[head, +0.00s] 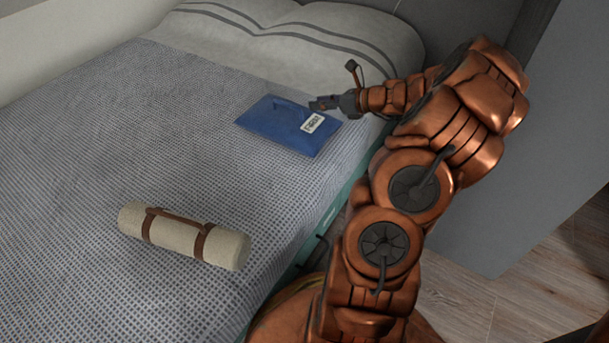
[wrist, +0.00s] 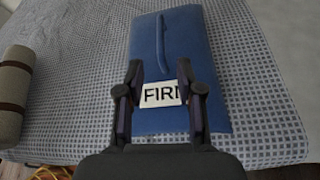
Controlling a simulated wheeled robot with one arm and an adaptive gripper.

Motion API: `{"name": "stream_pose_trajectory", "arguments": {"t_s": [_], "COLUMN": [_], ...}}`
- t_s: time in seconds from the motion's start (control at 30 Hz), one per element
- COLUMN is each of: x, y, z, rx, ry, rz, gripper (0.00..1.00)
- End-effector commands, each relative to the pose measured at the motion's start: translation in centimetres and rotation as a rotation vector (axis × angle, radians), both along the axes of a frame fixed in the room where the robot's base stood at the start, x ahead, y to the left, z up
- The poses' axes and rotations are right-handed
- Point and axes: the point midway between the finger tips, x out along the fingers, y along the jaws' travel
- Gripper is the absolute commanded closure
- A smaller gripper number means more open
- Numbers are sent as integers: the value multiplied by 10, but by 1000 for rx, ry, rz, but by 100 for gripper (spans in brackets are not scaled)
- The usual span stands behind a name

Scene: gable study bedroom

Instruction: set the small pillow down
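The small pillow (head: 272,120) is a flat blue cushion with a white label. It appears to lie flat on the bed near its right edge. In the wrist view the blue pillow (wrist: 195,45) fills the middle, with a raised blue strap on top and a label reading "FIR", partly hidden by a finger. My gripper (head: 316,104) is over the pillow's right part, near the label. In the wrist view my gripper (wrist: 162,72) has its fingers spread apart, with nothing held between them. I cannot tell whether the fingers touch the pillow.
The bed (head: 80,130) has a grey checked cover, and pale striped pillows (head: 270,45) lie at its head. A beige roll with brown straps (head: 185,236) lies on the bed and also shows in the wrist view (wrist: 12,95). A grey panel (head: 530,170) stands to the right.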

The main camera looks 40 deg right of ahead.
Motion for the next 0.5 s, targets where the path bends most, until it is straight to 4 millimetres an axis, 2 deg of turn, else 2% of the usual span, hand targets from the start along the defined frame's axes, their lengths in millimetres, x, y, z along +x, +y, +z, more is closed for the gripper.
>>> {"name": "stream_pose_trajectory", "arguments": {"t_s": [0.07,0.17,0.27,0.33,0.5], "x": [2,8,11,8,-15], "y": [9,38,92,135,227], "z": [2,11,21,30,40], "rx": [-14,-65,-153,-230,-413], "ry": [-2,-11,-27,-45,-96], "rz": [24,111,270,404,727], "gripper": [63,63,63,63,63]}}
